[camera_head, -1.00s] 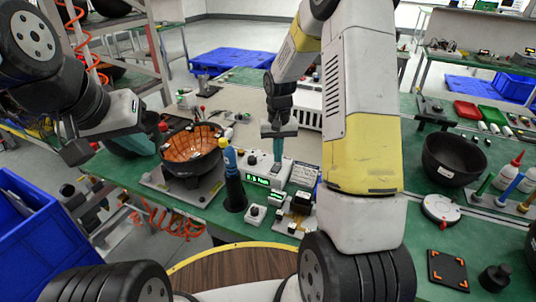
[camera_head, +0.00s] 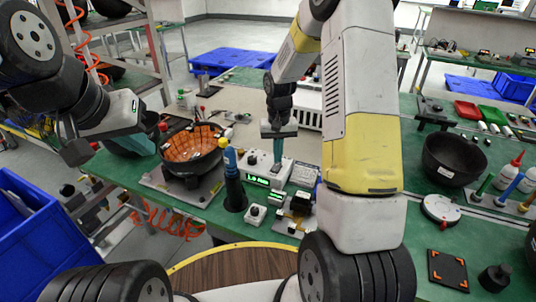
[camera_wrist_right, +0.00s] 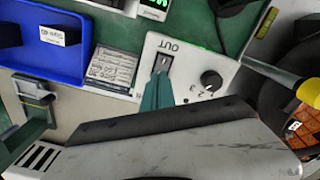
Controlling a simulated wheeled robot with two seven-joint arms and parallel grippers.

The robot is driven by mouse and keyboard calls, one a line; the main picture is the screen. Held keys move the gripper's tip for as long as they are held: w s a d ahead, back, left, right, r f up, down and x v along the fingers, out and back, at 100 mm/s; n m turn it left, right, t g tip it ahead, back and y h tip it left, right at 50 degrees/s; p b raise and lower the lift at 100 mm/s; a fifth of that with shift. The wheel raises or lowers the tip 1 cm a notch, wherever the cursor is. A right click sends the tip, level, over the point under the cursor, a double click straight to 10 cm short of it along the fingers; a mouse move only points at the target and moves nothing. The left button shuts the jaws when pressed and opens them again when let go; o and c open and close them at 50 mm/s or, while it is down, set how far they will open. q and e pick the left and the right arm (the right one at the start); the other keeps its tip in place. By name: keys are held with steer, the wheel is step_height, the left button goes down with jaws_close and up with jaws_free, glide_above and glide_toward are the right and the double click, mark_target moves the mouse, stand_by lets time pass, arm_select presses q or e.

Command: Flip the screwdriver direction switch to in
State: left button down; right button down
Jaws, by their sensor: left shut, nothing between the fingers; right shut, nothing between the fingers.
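The white screwdriver control box (camera_head: 258,167) stands on the table in front of the grey board, its green display lit. In the right wrist view the box (camera_wrist_right: 208,62) shows a small rocker switch (camera_wrist_right: 166,61) with the word OUT beside it and a black knob (camera_wrist_right: 211,79). My right gripper (camera_head: 278,155) is shut with its teal fingertips (camera_wrist_right: 161,76) at the switch; they cover part of it. I cannot tell which way the switch is tipped. The blue screwdriver (camera_head: 230,160) stands upright in a black holder. My left gripper (camera_head: 140,143) is shut, off to the left.
A black bowl with an orange inside (camera_head: 192,143) sits on a fixture left of the screwdriver. A printed label plate (camera_wrist_right: 112,69) and a blue tray (camera_wrist_right: 40,68) lie beside the box. A black bowl (camera_head: 454,160) stands on the right.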

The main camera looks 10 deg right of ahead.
mark_target(277, 165)
steer(key=shift+f, duration=0.8)
steer(key=shift+r, duration=3.55)
steer(key=s+r+t+y, duration=0.1)
steer(key=s+r+t, duration=0.2)
steer(key=s+r, duration=1)
steer(key=s+a+r+t, duration=0.1)
steer(key=s+r, duration=0.2)
steer(key=s, duration=0.2)
steer(key=s+a+r+n+t+y, duration=0.1)
steer(key=s+r+t, duration=0.1)
steer(key=s, duration=0.4)
steer(key=shift+s+r, duration=0.15)
steer(key=shift+r, duration=0.35)
